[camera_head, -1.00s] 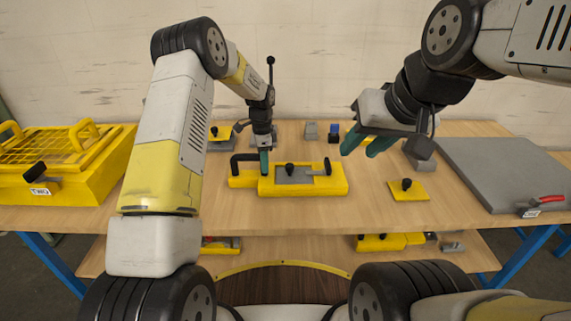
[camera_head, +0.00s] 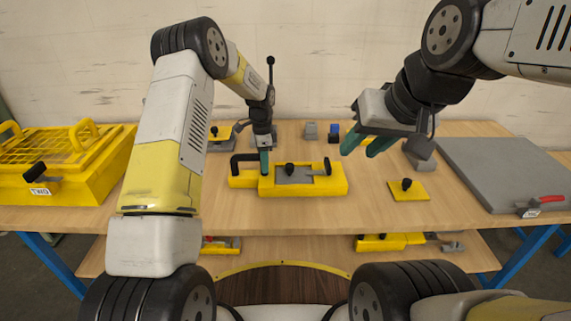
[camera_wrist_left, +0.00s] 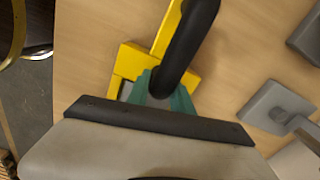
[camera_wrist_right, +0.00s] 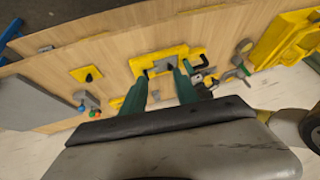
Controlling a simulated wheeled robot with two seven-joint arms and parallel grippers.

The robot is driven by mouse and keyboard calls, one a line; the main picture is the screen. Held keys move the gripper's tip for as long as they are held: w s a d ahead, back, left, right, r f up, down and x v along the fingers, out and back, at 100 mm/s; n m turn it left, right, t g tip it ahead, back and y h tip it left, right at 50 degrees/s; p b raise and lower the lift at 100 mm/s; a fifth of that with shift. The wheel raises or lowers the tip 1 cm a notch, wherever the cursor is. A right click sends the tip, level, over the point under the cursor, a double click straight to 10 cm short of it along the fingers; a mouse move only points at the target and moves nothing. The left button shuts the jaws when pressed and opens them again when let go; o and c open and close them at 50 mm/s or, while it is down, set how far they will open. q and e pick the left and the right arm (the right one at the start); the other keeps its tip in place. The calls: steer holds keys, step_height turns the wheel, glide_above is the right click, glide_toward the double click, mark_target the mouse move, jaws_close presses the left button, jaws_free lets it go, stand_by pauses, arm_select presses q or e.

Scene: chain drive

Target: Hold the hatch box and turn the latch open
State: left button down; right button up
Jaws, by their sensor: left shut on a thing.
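The yellow hatch box (camera_head: 335,184) sits on the table in the middle of the head view. A grey lid plate with a black knob (camera_head: 290,169) is on its top. A small black latch (camera_head: 327,166) stands at its right end. A black bar handle (camera_head: 240,160) rises at its left end. My left gripper (camera_head: 265,163) is shut on the black handle, which fills much of the left wrist view (camera_wrist_left: 185,45). My right gripper (camera_head: 365,146) is open and empty in the air, above and to the right of the box. The right wrist view shows its spread green fingers (camera_wrist_right: 160,85).
A yellow cage box (camera_head: 60,175) stands at the left, a grey panel with a red handle (camera_head: 510,170) at the right. A yellow plate with a black knob (camera_head: 408,190) lies right of the hatch box. The table in front of the box is clear.

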steer(key=shift+o, duration=0.2)
steer(key=g+h, duration=0.2)
steer(key=g, duration=0.4)
glide_above(328, 162)
step_height(328, 162, down, 18)
steer(key=f, duration=0.1)
steer(key=shift+m, duration=0.3)
step_height(328, 162, down, 11)
steer(key=shift+c, duration=0.2)
